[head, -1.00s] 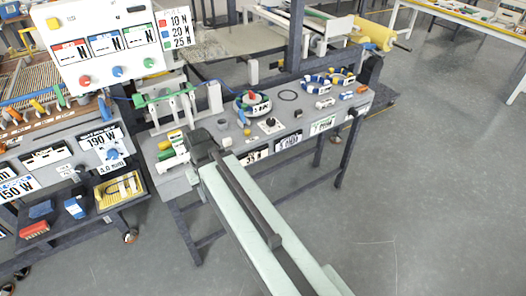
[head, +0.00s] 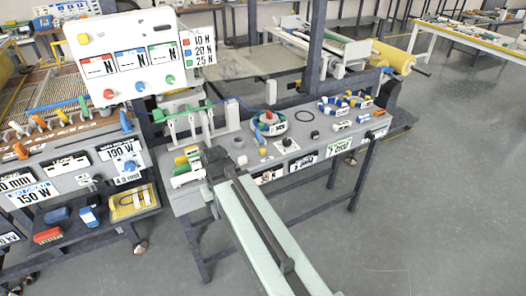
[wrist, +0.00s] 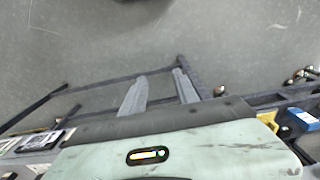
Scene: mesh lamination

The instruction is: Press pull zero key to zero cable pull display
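A white display panel (head: 128,57) stands upright at the back left of the grey bench in the head view. It has three readouts, red (head: 99,66), blue (head: 131,60) and green (head: 163,54), each showing dashes and N. Below them are a red knob or button (head: 108,94), a blue one (head: 140,87) and a green one (head: 170,80). A yellow square key (head: 83,39) is at its upper left. I cannot read which is the pull zero key. My gripper (head: 214,158) is below and right of the panel, apart from it. In the wrist view its two grey fingers (wrist: 160,88) are apart and empty.
The grey bench (head: 225,170) carries a green-topped fixture (head: 184,113), a small black knob (head: 287,142) and blue-and-white rings. A shelf trolley with a yellow tray (head: 131,203) stands left. Open floor (head: 440,200) lies to the right.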

